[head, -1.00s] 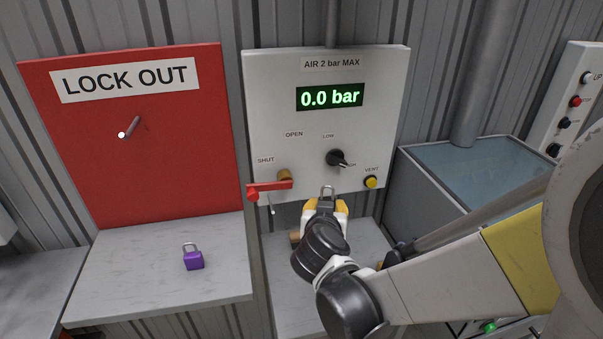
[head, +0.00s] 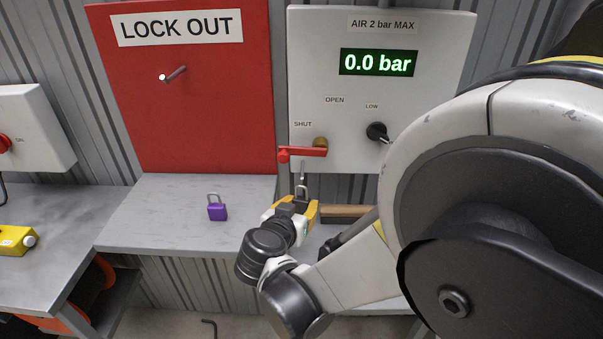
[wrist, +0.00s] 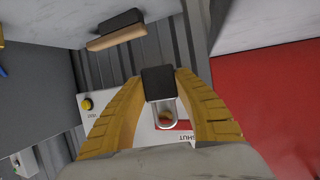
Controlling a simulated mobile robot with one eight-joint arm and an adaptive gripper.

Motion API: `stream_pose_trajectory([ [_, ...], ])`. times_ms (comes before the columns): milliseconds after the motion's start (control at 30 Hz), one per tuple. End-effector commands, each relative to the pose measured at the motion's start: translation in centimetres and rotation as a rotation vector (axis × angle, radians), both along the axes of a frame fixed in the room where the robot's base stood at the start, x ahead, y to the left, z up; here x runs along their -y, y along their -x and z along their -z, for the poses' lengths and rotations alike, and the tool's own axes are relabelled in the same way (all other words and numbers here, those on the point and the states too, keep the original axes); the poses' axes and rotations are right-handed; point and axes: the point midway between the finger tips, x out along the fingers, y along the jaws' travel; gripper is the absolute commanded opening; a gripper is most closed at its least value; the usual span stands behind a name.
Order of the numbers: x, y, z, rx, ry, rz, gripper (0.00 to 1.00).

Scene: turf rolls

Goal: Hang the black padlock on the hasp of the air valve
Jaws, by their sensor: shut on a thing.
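My gripper (head: 296,206) is shut on the black padlock (wrist: 158,83), with the yellow fingers on either side of its body. The padlock's steel shackle (head: 302,190) points up in the head view; its body is mostly hidden there by my fingers. The air valve's red handle (head: 304,152) lies level at SHUT on the white panel, just above the shackle. A thin metal piece, perhaps the hasp (head: 304,178), hangs below the handle, close to the shackle. I cannot tell whether they touch. In the wrist view the shackle (wrist: 167,120) overlaps part of the panel.
A purple padlock (head: 217,209) stands on the grey shelf (head: 160,215) below the red LOCK OUT board (head: 200,110), which has a peg (head: 173,74). A wooden-handled thing (head: 345,212) lies right of my gripper. The display (head: 378,63) reads 0.0 bar.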

Motion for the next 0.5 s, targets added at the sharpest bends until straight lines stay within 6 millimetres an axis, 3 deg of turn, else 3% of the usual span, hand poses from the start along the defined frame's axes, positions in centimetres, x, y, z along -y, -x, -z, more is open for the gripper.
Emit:
stream_pose_trajectory([
  [500, 0.1, -3.5, 0.3, 0.0, -0.001, 0.0, 0.03],
])
